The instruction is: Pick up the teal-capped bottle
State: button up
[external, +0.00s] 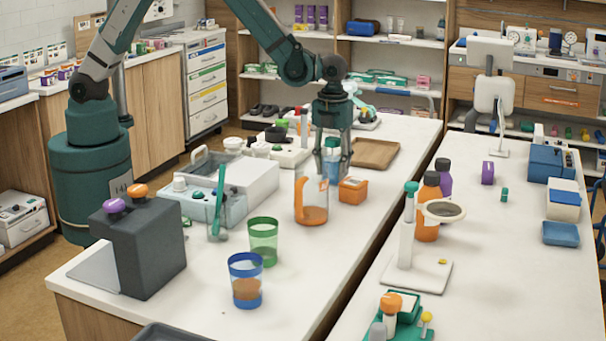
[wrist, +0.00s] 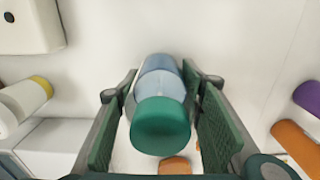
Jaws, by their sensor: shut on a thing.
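The teal-capped bottle (wrist: 162,128) is between the two green-padded fingers of my gripper (wrist: 160,100) in the wrist view. Its teal cap faces the camera, with a pale blue-grey body beyond it. In the external view my gripper (external: 331,165) points down over the near counter, shut on the bottle (external: 331,145). The fingers and the pitcher partly hide the bottle there. I cannot tell whether its base touches the counter.
An orange-and-clear pitcher (external: 311,205) stands close in front of my gripper, with an orange box (external: 353,190) just right. A brown tray (external: 376,153) lies behind. Green (external: 263,240) and blue (external: 245,280) cups stand nearer. A gap separates the two counters.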

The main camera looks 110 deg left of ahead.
aim_at(333, 138)
jog(key=shift+r, duration=0.15)
jog(key=shift+r, duration=4.85)
jog(key=shift+a, duration=0.1)
